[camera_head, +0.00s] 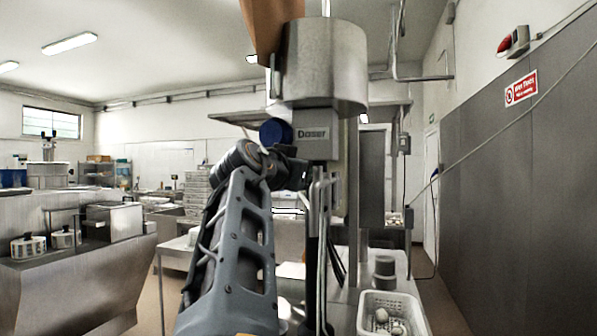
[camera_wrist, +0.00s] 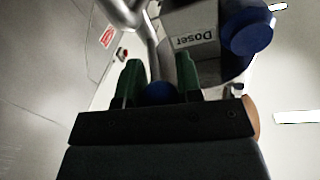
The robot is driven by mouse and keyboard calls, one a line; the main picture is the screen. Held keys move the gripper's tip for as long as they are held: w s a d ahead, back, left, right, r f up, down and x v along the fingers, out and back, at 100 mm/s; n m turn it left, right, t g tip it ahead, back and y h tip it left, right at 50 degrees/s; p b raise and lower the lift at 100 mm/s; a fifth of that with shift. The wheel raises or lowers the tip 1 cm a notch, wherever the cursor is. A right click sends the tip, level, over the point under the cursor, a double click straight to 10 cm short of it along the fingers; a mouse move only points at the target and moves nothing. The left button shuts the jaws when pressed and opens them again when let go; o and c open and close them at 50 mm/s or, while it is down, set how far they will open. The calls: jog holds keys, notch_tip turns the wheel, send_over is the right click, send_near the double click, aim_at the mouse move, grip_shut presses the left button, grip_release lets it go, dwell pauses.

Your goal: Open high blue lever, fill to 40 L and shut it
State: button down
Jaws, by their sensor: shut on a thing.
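The doser is a grey box marked "Doser" (camera_head: 317,133) under a large metal drum (camera_head: 325,65); its label also shows, tilted, in the wrist view (camera_wrist: 195,38). A thick blue cylinder (camera_head: 275,131) sticks out on the box's left side, and in the wrist view it is at the upper right (camera_wrist: 247,30). My gripper (camera_wrist: 159,78) has its green fingers on either side of a round blue knob (camera_wrist: 158,93), seemingly the lever's end, and is shut on it. In the head view my arm and wrist hide the fingers and knob. No litre reading is legible.
A white perforated basket (camera_head: 392,314) with pale round items stands on the table at lower right, near a grey cylindrical object (camera_head: 384,270). Metal pipes run down below the doser. A grey wall panel (camera_head: 520,190) bounds the right. Steel counters with pots (camera_head: 28,246) stand at left.

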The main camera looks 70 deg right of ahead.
jog(key=shift+w+r, duration=0.1)
jog(key=c, duration=0.8)
grip_release()
jog(key=shift+w, duration=0.1)
jog(key=shift+a+b, duration=1.75)
jog(key=shift+a, duration=5.1)
